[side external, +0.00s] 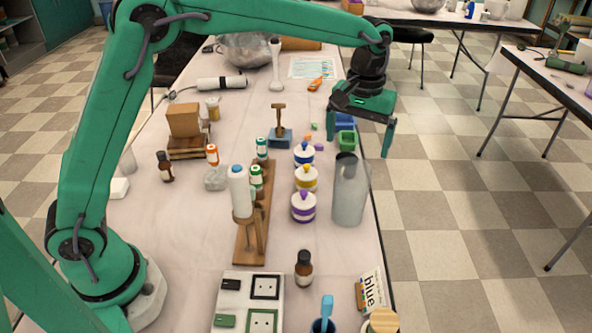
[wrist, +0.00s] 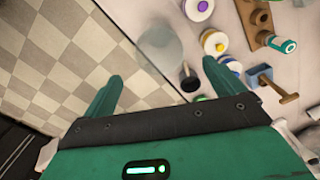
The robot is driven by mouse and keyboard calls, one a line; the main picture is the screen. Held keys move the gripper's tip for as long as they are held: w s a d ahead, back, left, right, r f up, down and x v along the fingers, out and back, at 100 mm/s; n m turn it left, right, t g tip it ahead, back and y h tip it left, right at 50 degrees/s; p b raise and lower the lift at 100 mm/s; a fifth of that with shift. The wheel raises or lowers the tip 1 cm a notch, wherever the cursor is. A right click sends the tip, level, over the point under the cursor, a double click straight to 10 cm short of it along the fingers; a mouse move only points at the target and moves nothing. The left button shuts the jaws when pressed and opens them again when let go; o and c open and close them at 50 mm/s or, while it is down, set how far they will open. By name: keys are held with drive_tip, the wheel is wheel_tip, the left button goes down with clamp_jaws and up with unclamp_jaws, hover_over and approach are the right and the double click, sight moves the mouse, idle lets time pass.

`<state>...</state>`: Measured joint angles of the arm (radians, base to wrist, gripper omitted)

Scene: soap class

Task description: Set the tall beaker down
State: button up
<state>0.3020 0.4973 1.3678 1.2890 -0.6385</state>
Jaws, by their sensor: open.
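The tall beaker (side external: 350,200) is a grey, see-through cylinder standing upright on the white table near its right edge. A dark piece shows at its top. In the wrist view a see-through grey shape (wrist: 160,45) beyond the fingertips looks like the beaker, with a black-ended stick beside it. My green gripper (side external: 358,135) is open and empty. In the side view it is above and behind the beaker; its right finger hangs past the table edge. In the wrist view its fingers (wrist: 162,72) are spread wide with nothing between them.
White jars with blue, yellow and purple lids (side external: 304,180) stand left of the beaker. A wooden rack (side external: 252,215) holds bottles farther left. The table's right edge is close, with tiled floor beyond.

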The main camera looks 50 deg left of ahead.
drive_tip(key=s+a+r+m+t, duration=0.1)
drive_tip(key=s+a+r+t, duration=0.1)
drive_tip(key=s+a+r, duration=0.4)
drive_tip(key=s+a+r+m+t, duration=0.1)
drive_tip(key=s+a+r, duration=0.1)
drive_tip(key=s+a, duration=0.35)
drive_tip(key=s+a+f+m+t, duration=0.1)
drive_tip(key=s+a, duration=0.1)
drive_tip(key=s, duration=0.6)
drive_tip(key=s+a+f+t, duration=0.1)
drive_tip(key=s+a+f, duration=0.1)
drive_tip(key=s, duration=0.5)
drive_tip(key=shift+s+f+m+t, duration=0.2)
drive_tip(key=shift+s+m+t, duration=0.15)
drive_tip(key=shift+m+t, duration=0.05)
